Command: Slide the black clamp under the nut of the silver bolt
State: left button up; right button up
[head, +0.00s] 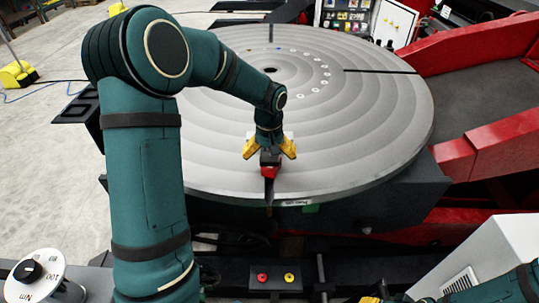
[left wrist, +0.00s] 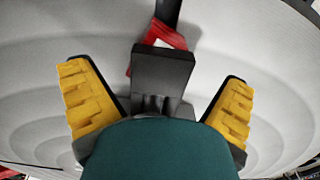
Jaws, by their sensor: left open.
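My left gripper (head: 269,150) is over the front part of the round grey table (head: 360,120), with its yellow fingers spread wide. In the left wrist view the fingers (left wrist: 160,100) stand apart on both sides of a dark block, likely the black clamp (left wrist: 163,68). The fingers do not appear to touch it. A red piece (left wrist: 172,36) with a pale patch lies just beyond the block, at the dark slot. In the head view this red piece (head: 270,171) shows just below the gripper. I cannot make out the silver bolt or its nut.
Dark radial slots cut the table, and a row of small pale marks (head: 323,83) lies near its middle. Red machine beams (head: 480,150) stand at the right. A ledge with a red and a yellow button (head: 288,277) is in front. The table top around the gripper is mostly clear.

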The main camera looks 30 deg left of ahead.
pick_arm(q)
jog(key=shift+r, duration=0.15)
jog(key=shift+r+p, duration=2.6)
jog(key=shift+r, duration=0.85)
jog(key=shift+f, duration=0.1)
